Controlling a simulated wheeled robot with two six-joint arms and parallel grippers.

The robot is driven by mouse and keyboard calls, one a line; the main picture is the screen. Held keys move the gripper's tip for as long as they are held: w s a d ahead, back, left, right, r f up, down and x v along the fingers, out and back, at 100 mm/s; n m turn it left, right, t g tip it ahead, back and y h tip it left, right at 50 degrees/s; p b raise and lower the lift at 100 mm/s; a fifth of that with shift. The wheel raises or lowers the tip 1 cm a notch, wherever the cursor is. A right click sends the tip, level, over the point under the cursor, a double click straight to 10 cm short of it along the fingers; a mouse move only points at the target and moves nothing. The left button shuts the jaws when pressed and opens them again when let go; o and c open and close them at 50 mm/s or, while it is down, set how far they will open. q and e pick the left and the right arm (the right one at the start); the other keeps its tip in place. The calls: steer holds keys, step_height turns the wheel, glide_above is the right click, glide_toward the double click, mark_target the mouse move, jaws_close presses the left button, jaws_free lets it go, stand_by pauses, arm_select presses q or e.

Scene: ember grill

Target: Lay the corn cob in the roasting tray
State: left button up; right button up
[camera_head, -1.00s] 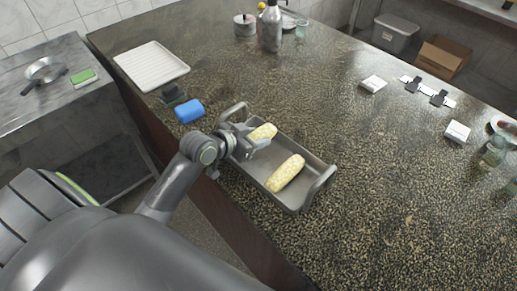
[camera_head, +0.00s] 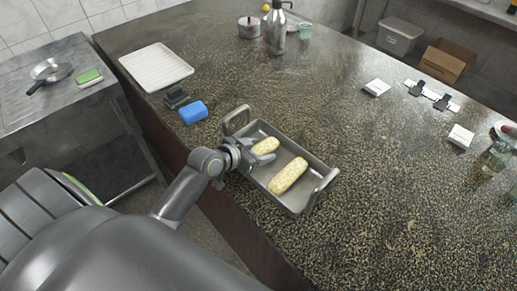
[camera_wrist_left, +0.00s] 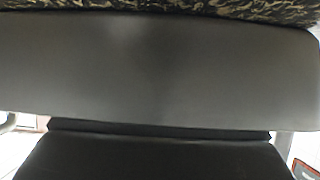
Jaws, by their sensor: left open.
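Two pale yellow corn cobs lie in the grey metal roasting tray (camera_head: 312,160), which has a raised handle at each end. The farther cob (camera_head: 266,146) is beside my left gripper (camera_head: 262,158). The nearer cob (camera_head: 288,177) lies roughly parallel to it, apart from the gripper. The gripper is open, low at the tray's left side; its fingers partly hide the farther cob's near side. Whether a finger touches that cob is unclear. The left wrist view shows a broad grey surface very close, likely the tray wall, and no cob. My right gripper is not in view.
A blue block (camera_head: 193,112), a dark block (camera_head: 176,97) and a white ribbed tray (camera_head: 157,67) are on the counter to the left. A metal bottle (camera_head: 274,30) stands at the back.

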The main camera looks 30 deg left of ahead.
arm_select(q)
steer(key=shift+s+a+r, duration=0.1)
steer(key=shift+s, duration=0.05)
steer(key=b+v, duration=0.1)
steer(key=v, duration=1)
steer(key=shift+s+a+r, duration=0.1)
steer(key=shift+s+r, duration=0.1)
steer(key=shift+s, duration=0.1)
steer(key=shift+f, duration=0.15)
